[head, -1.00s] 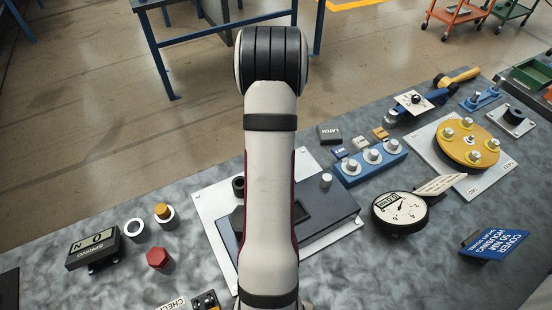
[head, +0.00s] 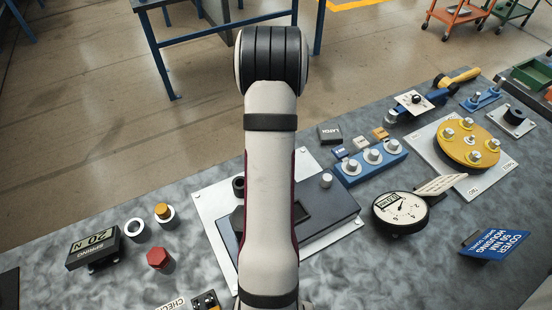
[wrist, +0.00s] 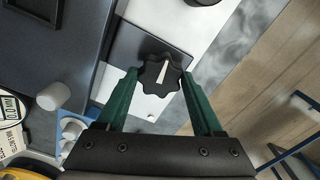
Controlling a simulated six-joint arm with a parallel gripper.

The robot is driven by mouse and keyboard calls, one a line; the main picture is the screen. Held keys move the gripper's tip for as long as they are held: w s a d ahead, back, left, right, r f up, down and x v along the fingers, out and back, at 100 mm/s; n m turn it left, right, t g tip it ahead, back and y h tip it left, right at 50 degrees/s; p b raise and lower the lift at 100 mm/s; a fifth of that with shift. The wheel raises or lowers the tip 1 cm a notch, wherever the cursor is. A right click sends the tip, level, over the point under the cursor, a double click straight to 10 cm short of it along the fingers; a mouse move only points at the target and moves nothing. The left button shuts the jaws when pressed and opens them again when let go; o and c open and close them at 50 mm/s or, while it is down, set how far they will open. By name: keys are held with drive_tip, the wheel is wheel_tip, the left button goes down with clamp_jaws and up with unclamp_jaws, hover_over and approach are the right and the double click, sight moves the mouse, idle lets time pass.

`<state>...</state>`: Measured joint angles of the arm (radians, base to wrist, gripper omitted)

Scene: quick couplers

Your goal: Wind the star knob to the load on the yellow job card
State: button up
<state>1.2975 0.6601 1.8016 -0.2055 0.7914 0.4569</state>
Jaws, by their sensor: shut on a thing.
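The black star knob (wrist: 157,77) with a white pointer line shows in the wrist view, on a dark block over a white plate. My gripper (wrist: 160,78) has its green fingers on both sides of the knob and is shut on it. In the head view my arm hides the knob and gripper. The spring readout (head: 93,247) at the left reads 20 N. I cannot make out a yellow job card in either view; a pale cream card (head: 441,185) behind the dial gauge is too small to read.
A dial gauge (head: 401,210) and a blue cover card (head: 496,243) stand at the right. A blue block with knobs (head: 371,168) and a yellow round flange (head: 467,143) lie behind. A red hex piece (head: 159,258) and rings are left.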

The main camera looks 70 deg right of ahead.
drive_tip(key=shift+m, duration=0.8)
drive_tip(key=o, duration=1.4)
drive_tip(key=shift+c, duration=0.2)
wheel_tip(320, 180, up, 16)
drive_tip(key=shift+f, duration=0.1)
